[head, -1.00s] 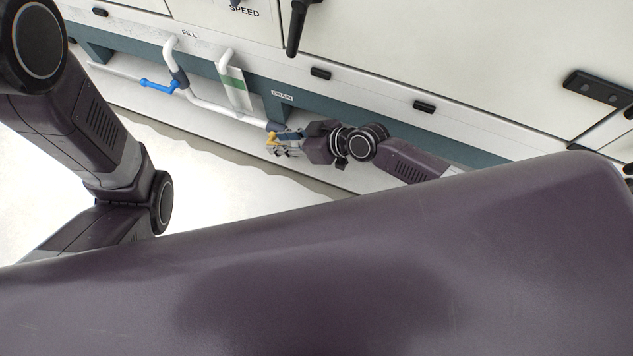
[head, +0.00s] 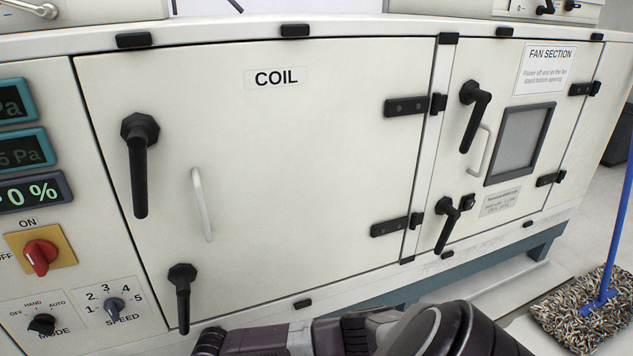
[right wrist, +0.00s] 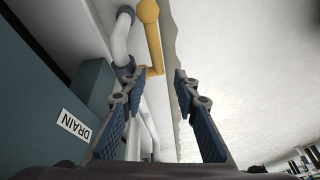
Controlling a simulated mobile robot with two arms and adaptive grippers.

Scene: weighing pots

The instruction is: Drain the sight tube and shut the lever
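The yellow lever (right wrist: 153,42) shows at the top of the right wrist view, with a rounded knob at its upper end. It lies beyond the fingertips of my right gripper (right wrist: 155,82). The gripper is open, with a clear gap between its blue-padded fingers, and it holds nothing. The lever's lower end lines up with the gap; I cannot tell how far off it is. A white pipe (right wrist: 121,38) with grey fittings runs beside the lever. The DRAIN label (right wrist: 75,126) is at the left. The sight tube cannot be made out, and my left gripper is out of view.
In the head view, the COIL door (head: 290,150) and FAN SECTION door (head: 510,130) carry black handles. Red and black switches sit at the left. A mop (head: 585,310) stands on the floor at the right. A teal base rail (right wrist: 35,95) lies left of my right gripper.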

